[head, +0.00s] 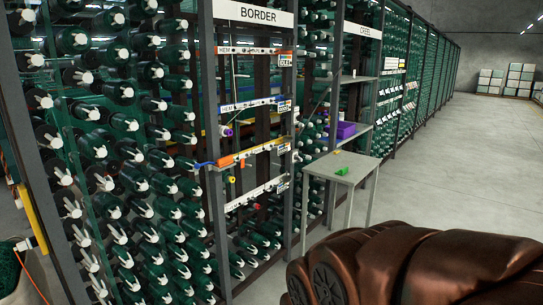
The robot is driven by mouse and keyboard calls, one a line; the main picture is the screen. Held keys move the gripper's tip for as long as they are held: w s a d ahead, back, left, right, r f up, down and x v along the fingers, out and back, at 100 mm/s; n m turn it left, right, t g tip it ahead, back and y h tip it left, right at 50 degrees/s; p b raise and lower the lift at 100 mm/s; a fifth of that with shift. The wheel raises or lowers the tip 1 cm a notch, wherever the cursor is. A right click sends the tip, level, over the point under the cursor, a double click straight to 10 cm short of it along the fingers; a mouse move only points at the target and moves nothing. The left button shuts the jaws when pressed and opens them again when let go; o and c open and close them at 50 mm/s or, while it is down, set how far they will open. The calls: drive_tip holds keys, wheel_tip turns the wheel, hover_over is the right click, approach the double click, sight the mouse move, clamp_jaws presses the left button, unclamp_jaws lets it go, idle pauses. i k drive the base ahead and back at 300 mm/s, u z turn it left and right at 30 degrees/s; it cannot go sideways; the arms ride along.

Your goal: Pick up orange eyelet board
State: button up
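A long orange board (253,152) runs across the rack bay under the BORDER sign, at about mid-height, and looks like the orange eyelet board. It slopes up to the right, and a blue piece (204,165) shows at its left end. Its eyelets are too small to make out. A small orange piece (242,164) hangs just below it. My gripper is not in view.
Racks of green spools (120,150) flank the bay, with dark upright posts. A small grey table (352,163) with a green block (342,171) stands to the right. The aisle floor (460,150) is open.

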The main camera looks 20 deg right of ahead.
sight(222, 162)
drive_tip(key=z, duration=0.3)
drive_tip(key=i, duration=0.7)
drive_tip(key=u, duration=0.55)
drive_tip(key=i, duration=0.8)
drive_tip(key=u, duration=0.7)
